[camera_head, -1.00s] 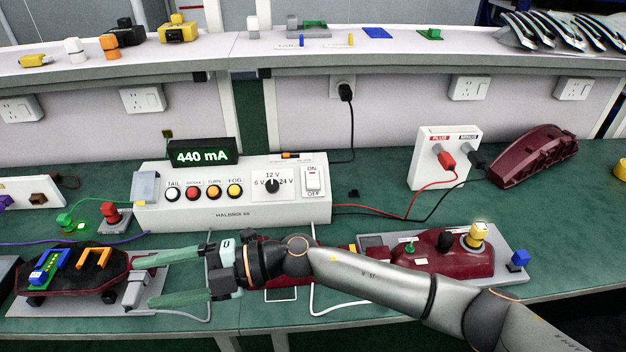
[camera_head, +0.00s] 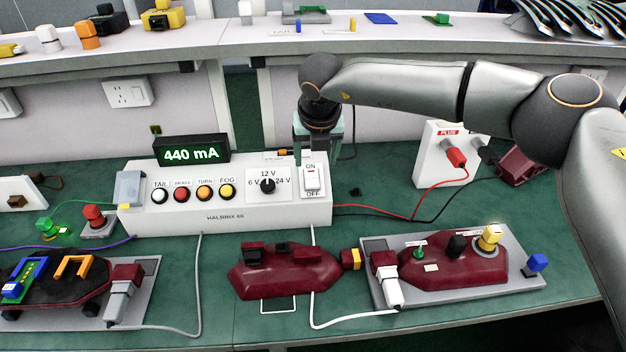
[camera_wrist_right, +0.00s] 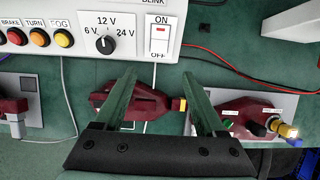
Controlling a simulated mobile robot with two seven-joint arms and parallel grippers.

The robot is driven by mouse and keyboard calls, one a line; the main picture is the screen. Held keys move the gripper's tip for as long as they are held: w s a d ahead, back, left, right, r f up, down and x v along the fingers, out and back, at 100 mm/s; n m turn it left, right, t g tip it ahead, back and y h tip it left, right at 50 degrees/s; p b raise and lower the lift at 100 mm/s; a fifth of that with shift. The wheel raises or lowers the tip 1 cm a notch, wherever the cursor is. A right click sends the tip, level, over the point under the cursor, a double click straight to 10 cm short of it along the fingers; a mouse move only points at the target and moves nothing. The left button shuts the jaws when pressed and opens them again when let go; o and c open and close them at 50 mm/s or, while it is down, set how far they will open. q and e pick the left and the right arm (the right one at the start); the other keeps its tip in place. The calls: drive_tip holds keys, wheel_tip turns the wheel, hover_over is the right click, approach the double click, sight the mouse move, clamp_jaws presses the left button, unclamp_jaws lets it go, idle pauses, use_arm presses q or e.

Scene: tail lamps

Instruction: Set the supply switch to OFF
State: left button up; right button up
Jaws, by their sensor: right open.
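The supply switch (camera_head: 312,179) is a white rocker with a red strip at its ON end, on the right of the white supply box (camera_head: 225,215). It also shows in the wrist view (camera_wrist_right: 160,39), between the labels ON and OFF. A display (camera_head: 191,154) on the box reads 440 mA in green. My right gripper (camera_head: 318,158) is open and empty, with its green fingers pointing down just behind and above the switch. In the wrist view the open fingers (camera_wrist_right: 163,77) show apart, with the switch beyond their tips. My left gripper is not in view.
A voltage knob (camera_head: 267,186) and several round buttons sit left of the switch. Dark red lamps (camera_head: 285,270) lie on the bench in front.

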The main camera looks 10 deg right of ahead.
sight(313, 186)
drive_tip(key=x, duration=1.1)
drive_tip(key=shift+s+a, duration=0.1)
drive_tip(key=shift+c, duration=0.3)
clamp_jaws()
